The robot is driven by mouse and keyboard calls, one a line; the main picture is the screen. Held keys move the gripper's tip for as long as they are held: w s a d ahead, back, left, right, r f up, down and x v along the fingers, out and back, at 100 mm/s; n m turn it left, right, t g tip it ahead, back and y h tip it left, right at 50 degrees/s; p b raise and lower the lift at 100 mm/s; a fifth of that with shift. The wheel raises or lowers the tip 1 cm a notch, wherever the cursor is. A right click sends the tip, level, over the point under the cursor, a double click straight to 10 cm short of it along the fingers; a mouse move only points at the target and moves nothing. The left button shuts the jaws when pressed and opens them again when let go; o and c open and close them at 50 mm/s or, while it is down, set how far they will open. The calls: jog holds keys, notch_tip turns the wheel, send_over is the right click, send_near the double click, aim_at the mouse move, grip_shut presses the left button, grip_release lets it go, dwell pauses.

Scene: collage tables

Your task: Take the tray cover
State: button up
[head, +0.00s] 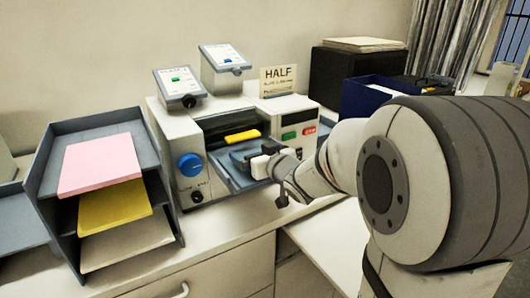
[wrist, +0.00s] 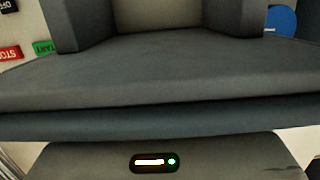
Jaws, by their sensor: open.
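The machine (head: 185,135) on the counter has an open front slot with a blue-grey tray (head: 228,178) jutting out. I cannot tell for certain which part is the tray cover; a darker blue-grey plate (head: 240,157) lies over the tray. A yellow piece (head: 242,136) sits in the slot above it. My gripper (head: 262,163) is at the plate's right side, its fingers small and partly hidden. In the wrist view my gripper (wrist: 152,18) shows two dark fingers apart, with a plain grey surface between them. Contact cannot be told.
A paper rack (head: 40,178) with pink, yellow and pale sheets stands left. A blue knob (head: 190,164) is left of the slot, green (head: 289,135) and red (head: 309,130) buttons right. A dark blue bin (head: 365,100) is behind my arm. A HALF sign (head: 278,80) stands on top.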

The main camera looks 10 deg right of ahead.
jog(key=shift+w+a, duration=0.1)
jog(key=shift+w, duration=0.2)
jog(key=shift+c, duration=0.2)
jog(key=c, duration=1.1)
